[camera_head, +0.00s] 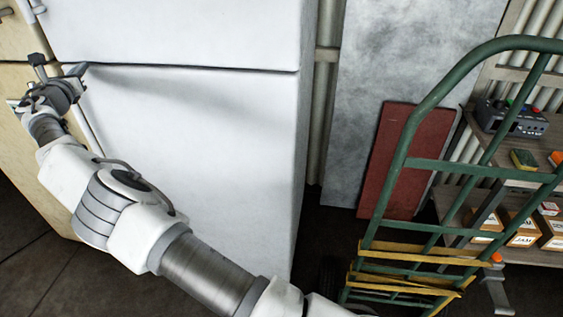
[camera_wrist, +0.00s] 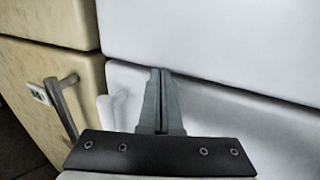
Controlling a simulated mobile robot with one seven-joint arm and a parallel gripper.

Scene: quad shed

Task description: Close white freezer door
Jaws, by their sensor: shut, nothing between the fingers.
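The white freezer stands at the left of the head view, with an upper white door (camera_head: 180,30) and a lower white door (camera_head: 200,150) split by a dark seam. In the wrist view, the upper door (camera_wrist: 220,40) and the lower door (camera_wrist: 240,125) show the same seam. The lower door's white handle (camera_wrist: 106,112) is left of my fingers. The lower door looks nearly flush; I cannot tell whether a small gap remains. My gripper (camera_head: 78,69) is shut and empty at the doors' left edge by the seam; its fingertips (camera_wrist: 160,74) show in the wrist view. Contact is unclear.
A cream cabinet (camera_wrist: 30,75) with a metal handle (camera_wrist: 62,108) stands left of the freezer. A green hand truck (camera_head: 405,150) stands right, before a red board (camera_head: 385,165) and a shelf (camera_head: 545,125) with boxes. Dark floor (camera_head: 55,270) is open at lower left.

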